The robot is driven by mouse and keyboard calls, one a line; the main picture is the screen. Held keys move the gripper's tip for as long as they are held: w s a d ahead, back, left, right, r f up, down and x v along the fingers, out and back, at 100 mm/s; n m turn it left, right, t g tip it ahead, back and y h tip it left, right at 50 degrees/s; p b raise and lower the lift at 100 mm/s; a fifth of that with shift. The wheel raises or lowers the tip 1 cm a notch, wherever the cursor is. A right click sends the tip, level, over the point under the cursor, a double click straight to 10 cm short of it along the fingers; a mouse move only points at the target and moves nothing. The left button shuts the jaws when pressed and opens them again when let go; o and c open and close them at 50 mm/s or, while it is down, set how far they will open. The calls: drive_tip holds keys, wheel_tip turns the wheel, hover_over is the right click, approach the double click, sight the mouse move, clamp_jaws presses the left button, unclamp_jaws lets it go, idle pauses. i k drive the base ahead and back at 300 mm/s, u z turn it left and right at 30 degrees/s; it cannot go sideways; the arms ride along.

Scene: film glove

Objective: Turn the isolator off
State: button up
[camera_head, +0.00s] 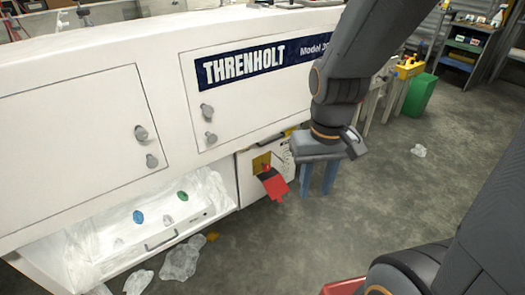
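The isolator (262,162) is on the white panel at the lower right end of the machine, with a yellow plate. A red part (273,185) with a dark band hangs tilted in front of the plate; I cannot tell whether it is the handle or a tag. My gripper (318,192) points down just to the right of the isolator, apart from it in the picture. Its two blue fingers are spread with floor showing between them, and nothing is held. How far it is from the panel in depth is unclear. The switch position is too small to read.
The white THRENHOLT machine (160,55) fills the left, with doors and grey knobs. An open drawer (150,225) lined with clear film is below. Crumpled film (181,260) lies on the floor. A green bin (420,97) stands back right. Grey floor to the right is mostly clear.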

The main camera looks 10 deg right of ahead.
sight(267, 167)
drive_tip(key=k, duration=1.2)
drive_tip(key=z, duration=0.8)
drive_tip(key=i, duration=1.2)
drive_tip(key=u, duration=0.55)
